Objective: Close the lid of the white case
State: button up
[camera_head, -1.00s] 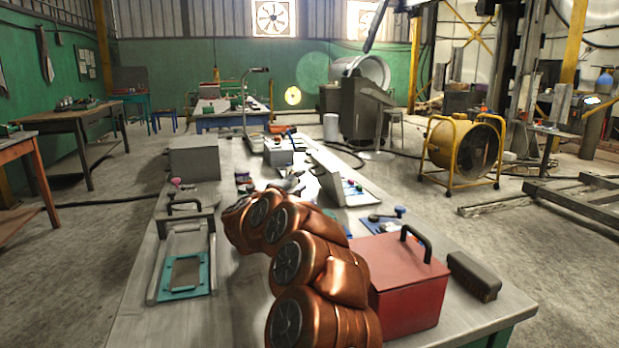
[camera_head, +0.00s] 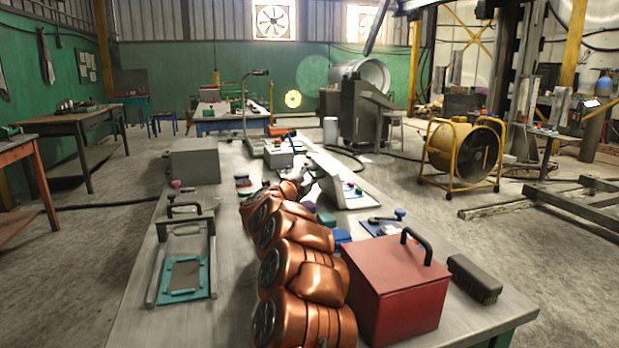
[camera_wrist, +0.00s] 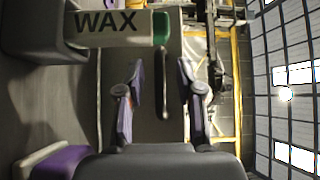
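The white case (camera_head: 352,196) stands on the long table in the head view, right of my arm's far end. Its pale lid (camera_head: 330,163) appears raised and tilted. My gripper (camera_head: 302,172) is small and partly hidden behind my copper-coloured arm, close to the left of the case. In the wrist view my gripper (camera_wrist: 160,72) has its two fingers spread, with a clear gap between them. A thin dark bar (camera_wrist: 163,85) shows in that gap, beyond the fingers; I cannot tell what it belongs to. I cannot make out the case for certain in the wrist view.
A red box (camera_head: 398,290) with a black handle and a dark brush (camera_head: 474,279) lie at the near right. A grey box (camera_head: 195,160) and a teal-framed fixture (camera_head: 184,294) are on the left. A block marked WAX (camera_wrist: 105,27) shows in the wrist view.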

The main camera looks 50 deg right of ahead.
jog(key=shift+c, duration=0.2)
grip_shut()
dwell(0.4)
